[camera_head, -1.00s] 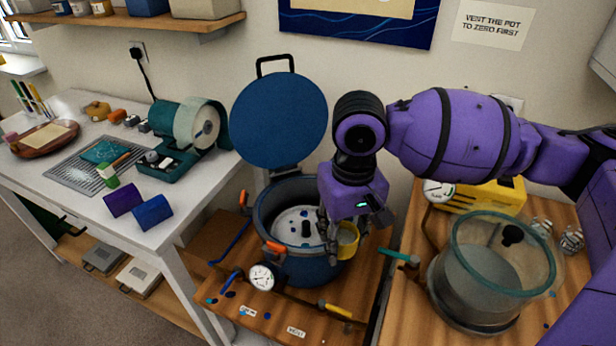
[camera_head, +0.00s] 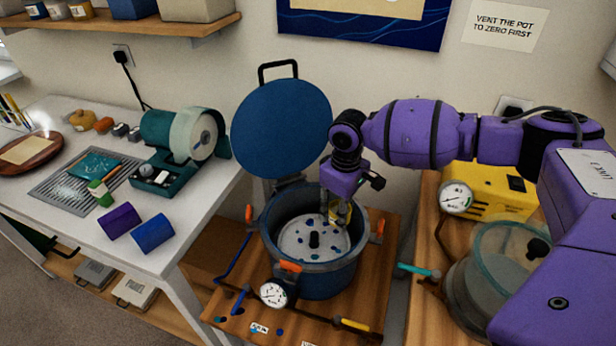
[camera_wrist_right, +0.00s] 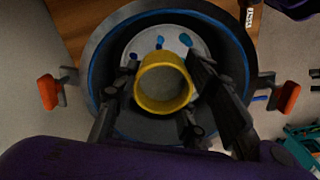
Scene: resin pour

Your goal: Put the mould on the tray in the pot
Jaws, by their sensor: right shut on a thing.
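The mould, a small yellow cup (camera_head: 334,214), is between the fingers of my right gripper (camera_head: 338,212), which is shut on it. In the right wrist view the mould (camera_wrist_right: 163,106) is upright, with a grey fill inside its ring. The blue pot (camera_head: 325,281) stands open, its round lid (camera_head: 282,128) tilted up behind it. The fingers reach into the right back part of the pot's mouth. I cannot tell whether the mould touches the tray. My left gripper is not in view.
Orange-handled clamps (camera_head: 377,231) stick out around the pot rim. A pressure gauge (camera_head: 274,293) is at its front. A glass-walled chamber (camera_head: 490,265) and a yellow machine (camera_head: 490,190) stand at the right. The white bench (camera_head: 200,200) is at the left.

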